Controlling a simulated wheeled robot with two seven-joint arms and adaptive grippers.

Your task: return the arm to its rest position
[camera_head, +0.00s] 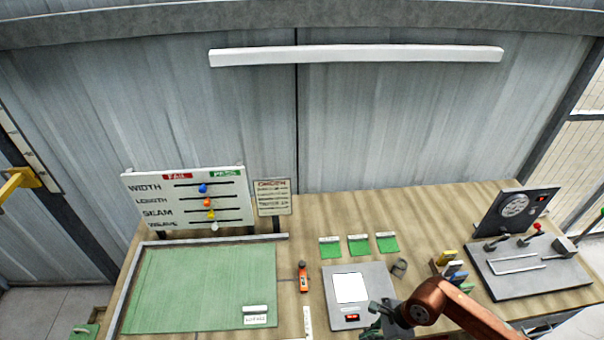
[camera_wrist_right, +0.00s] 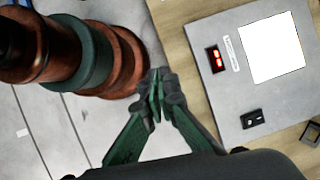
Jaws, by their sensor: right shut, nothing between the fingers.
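My right arm reaches in from the lower right in the head view. Its right gripper (camera_head: 378,318) is low over the front edge of the grey scale (camera_head: 376,291) with a white plate. In the right wrist view the fingers of the right gripper (camera_wrist_right: 156,95) are pressed together with nothing between them. They are beside the scale's housing (camera_wrist_right: 222,108), apart from it. My left gripper is not in view.
A green mat (camera_head: 200,285) lies left on the wooden bench, below a gauge board (camera_head: 190,198). An orange-handled tool (camera_head: 303,278) lies mid-bench. A small cup (camera_head: 399,267), coloured blocks (camera_head: 455,272) and a grey tester (camera_head: 525,264) stand right. The back middle is clear.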

